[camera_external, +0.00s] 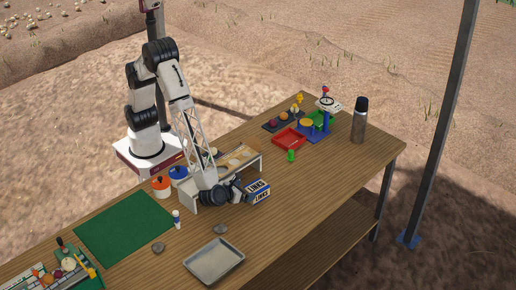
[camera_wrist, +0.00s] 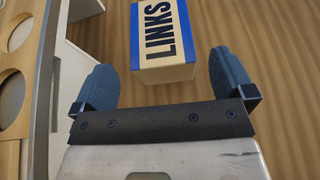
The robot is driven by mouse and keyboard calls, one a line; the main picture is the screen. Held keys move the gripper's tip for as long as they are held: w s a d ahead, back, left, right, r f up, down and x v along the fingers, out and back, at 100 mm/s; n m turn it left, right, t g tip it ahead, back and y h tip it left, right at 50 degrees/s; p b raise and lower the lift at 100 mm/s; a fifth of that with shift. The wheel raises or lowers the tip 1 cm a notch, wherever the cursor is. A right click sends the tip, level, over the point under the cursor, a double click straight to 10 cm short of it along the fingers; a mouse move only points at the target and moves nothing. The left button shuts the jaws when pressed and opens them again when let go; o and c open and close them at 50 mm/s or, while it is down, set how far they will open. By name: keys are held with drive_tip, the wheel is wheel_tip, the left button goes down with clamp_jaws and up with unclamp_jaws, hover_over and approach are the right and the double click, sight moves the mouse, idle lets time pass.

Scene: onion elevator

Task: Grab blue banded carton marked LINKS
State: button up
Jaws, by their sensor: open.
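The blue banded carton marked LINKS (camera_external: 258,190) stands on the wooden table, right beside my gripper. In the wrist view the carton (camera_wrist: 163,42) has a cream side with dark LINKS lettering, blue bands and a tan end facing me. My gripper (camera_wrist: 172,78) is open, with one blue finger to the left of the carton's near end and the other to its right. In the external view my gripper (camera_external: 236,189) partly hides the carton's left end.
A wooden rack with round holes (camera_external: 240,158) stands close on the left; its pale wall (camera_wrist: 42,90) runs beside my left finger. A metal tray (camera_external: 214,262), grey stones, a small white bottle (camera_external: 176,220) and a green mat (camera_external: 125,225) are nearer. Table right of the carton is clear.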

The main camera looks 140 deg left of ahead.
sight(253, 188)
drive_tip(key=shift+a+f, duration=0.1)
drive_tip(key=shift+a, duration=0.15)
drive_tip(key=shift+x, duration=2.6)
drive_tip(key=shift+w, duration=0.1)
drive_tip(key=c, duration=1)
drive_tip(key=shift+r, duration=5.1)
